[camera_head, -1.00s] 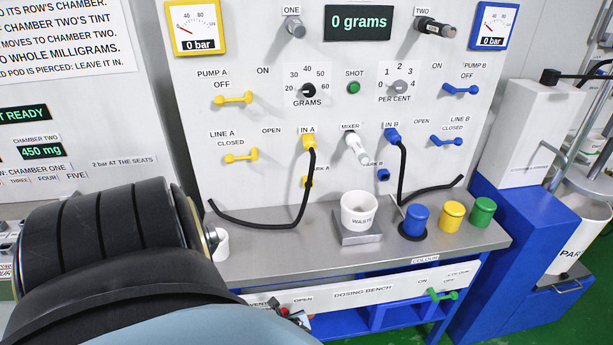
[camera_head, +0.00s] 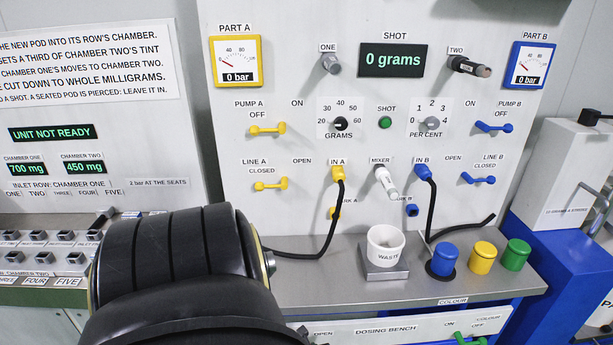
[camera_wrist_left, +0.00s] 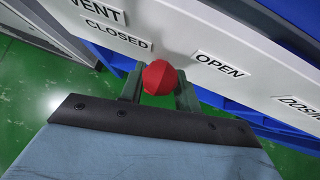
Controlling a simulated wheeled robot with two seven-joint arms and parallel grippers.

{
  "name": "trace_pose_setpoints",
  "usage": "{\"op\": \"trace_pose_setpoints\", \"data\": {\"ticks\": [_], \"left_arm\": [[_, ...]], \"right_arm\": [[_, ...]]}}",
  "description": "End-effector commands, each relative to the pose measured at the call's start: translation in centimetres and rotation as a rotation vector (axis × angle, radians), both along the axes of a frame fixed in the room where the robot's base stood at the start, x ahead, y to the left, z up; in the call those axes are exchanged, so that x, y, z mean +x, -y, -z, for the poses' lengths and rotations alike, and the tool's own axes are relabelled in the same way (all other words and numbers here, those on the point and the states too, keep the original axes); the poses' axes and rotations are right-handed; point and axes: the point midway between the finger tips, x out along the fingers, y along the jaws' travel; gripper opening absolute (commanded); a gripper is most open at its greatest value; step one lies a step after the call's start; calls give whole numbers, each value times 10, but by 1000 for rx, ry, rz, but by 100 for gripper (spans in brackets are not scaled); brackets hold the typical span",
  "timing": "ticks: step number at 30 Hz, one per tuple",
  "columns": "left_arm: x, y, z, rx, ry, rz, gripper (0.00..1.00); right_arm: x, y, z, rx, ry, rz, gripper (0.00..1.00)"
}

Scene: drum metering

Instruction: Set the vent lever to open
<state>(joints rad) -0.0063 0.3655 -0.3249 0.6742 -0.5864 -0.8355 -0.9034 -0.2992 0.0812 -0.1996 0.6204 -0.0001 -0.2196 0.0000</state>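The vent lever's red knob (camera_wrist_left: 160,77) shows in the left wrist view, in front of the white panel (camera_wrist_left: 245,50). It sits between the CLOSED label (camera_wrist_left: 115,35) and the OPEN label (camera_wrist_left: 219,65), below both. My left gripper (camera_wrist_left: 159,92) has one finger on each side of the knob, close against it, and appears shut on it. The lever's shaft is hidden. In the head view my left arm covers the lever; only the OPEN label (camera_head: 323,334) shows beside it. My right gripper is in neither view.
The dosing bench (camera_head: 320,290) carries a waste cup (camera_head: 385,247) and blue, yellow and green capped containers. Hoses and levers cover the panel behind. A rack of pods (camera_head: 40,262) stands at left. Green floor (camera_wrist_left: 30,90) is clear below the panel.

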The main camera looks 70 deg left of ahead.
Motion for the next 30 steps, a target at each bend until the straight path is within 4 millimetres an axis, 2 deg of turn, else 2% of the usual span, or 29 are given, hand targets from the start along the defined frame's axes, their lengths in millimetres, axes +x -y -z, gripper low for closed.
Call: {"op": "trace_pose_setpoints", "data": {"ticks": [2, 10, 14, 20, 24, 30], "left_arm": [[0, -6, -3, 11, -1, -1, 32], [-2, -2, -1, 3, -3, 0, 32], [-2, 3, -6, 1, -3, 1, 32], [-5, 25, -30, -1, -2, 2, 32], [-6, 47, -53, 0, -2, 2, 32], [-9, 74, -81, 3, -2, 1, 32]], "right_arm": [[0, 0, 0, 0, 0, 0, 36], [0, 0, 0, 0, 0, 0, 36], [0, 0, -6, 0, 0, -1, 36], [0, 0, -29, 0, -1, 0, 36], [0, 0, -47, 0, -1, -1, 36], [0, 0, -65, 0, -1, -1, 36]]}}
